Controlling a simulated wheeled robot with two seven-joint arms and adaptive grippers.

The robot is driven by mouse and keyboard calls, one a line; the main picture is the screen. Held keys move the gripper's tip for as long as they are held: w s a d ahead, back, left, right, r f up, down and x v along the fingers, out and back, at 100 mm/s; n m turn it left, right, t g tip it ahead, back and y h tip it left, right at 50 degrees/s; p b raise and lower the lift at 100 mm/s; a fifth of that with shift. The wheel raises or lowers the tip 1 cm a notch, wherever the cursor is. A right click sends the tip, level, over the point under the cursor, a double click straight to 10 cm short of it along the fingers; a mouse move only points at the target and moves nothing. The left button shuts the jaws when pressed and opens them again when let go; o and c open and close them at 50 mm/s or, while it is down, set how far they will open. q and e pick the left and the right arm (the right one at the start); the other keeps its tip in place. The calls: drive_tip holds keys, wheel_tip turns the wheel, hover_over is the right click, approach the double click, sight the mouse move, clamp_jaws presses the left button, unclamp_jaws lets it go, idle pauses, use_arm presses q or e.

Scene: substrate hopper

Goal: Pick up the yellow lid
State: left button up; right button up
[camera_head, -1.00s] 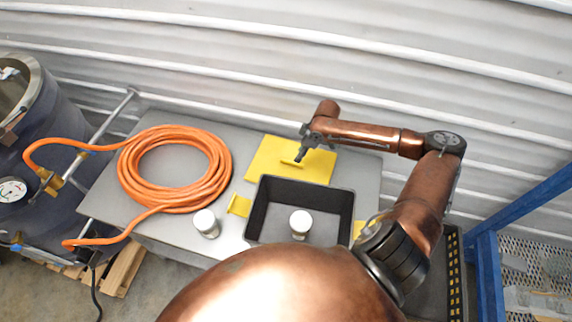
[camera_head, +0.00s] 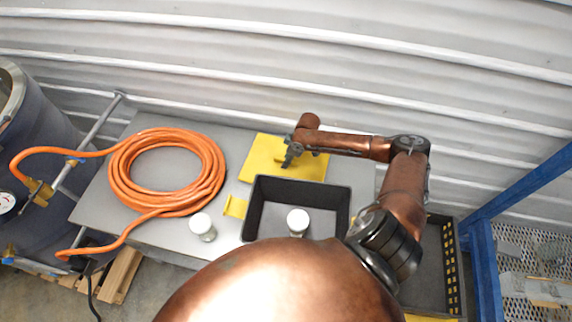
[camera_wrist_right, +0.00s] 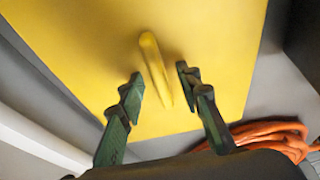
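The yellow lid (camera_head: 313,169) lies flat on the grey table behind the black bin. It fills much of the right wrist view (camera_wrist_right: 80,50), with its raised yellow handle (camera_wrist_right: 155,70) in the middle. My right gripper (camera_head: 287,164) is over the lid. In the wrist view its two green fingers (camera_wrist_right: 160,82) are open, one on each side of the handle's near end, with gaps visible. In the head view the gripper hides the handle. My left gripper is not in view.
The black bin (camera_head: 252,212) stands in front of the lid with a white-capped jar (camera_head: 298,222) in it. Another jar (camera_head: 203,227) stands on the table (camera_head: 130,214). An orange hose coil (camera_head: 118,178) lies left. A corrugated wall (camera_head: 300,65) rises behind.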

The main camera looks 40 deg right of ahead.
clamp_jaws()
drive_tip(key=shift+r, duration=0.15)
idle(0.6)
